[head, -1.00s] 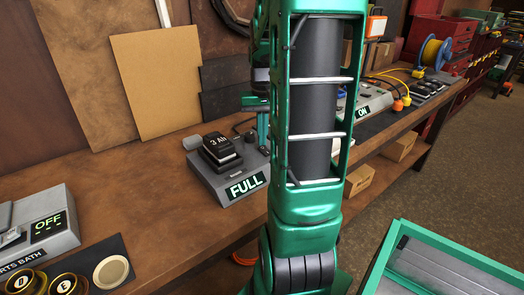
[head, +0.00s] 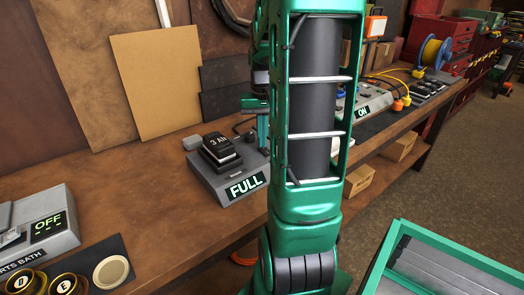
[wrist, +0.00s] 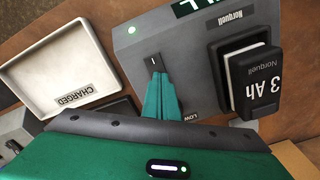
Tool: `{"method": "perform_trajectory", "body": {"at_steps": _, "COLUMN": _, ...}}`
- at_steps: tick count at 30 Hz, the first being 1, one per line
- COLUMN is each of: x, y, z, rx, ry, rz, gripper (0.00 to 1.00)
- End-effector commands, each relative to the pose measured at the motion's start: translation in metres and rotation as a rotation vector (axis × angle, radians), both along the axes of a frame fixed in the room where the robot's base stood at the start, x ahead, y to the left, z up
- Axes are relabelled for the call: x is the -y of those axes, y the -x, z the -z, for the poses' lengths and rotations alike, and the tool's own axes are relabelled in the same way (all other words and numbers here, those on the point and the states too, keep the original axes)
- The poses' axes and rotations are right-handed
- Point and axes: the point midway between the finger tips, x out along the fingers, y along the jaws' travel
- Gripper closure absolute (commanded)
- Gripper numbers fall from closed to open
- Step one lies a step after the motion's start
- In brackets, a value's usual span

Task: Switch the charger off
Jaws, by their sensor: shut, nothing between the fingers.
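The charger (head: 222,178) is a grey box on the bench, with a black 3 Ah battery (head: 219,148) seated in it and a display (head: 247,186) reading FULL. In the head view my arm hides most of the gripper.
A white tray (wrist: 95,45) labelled CHARGED lies beside the charger. A grey parts-bath unit (head: 62,240) reading OFF stands at the left. Another unit (head: 375,101) reading ON is farther right. Bare bench lies between the parts bath and charger.

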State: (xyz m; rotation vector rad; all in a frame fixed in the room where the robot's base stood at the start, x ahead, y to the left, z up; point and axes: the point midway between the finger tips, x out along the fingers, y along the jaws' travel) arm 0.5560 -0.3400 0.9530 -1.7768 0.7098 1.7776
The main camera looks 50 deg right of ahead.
Motion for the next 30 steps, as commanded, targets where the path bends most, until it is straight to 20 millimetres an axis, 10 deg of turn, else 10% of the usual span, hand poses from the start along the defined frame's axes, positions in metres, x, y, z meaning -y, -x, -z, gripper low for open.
{"method": "perform_trajectory", "body": {"at_steps": 30, "x": 0.0, "y": 0.0, "z": -0.019, "rx": 0.001, "ry": 0.001, "rz": 0.0, "gripper": 1.0}}
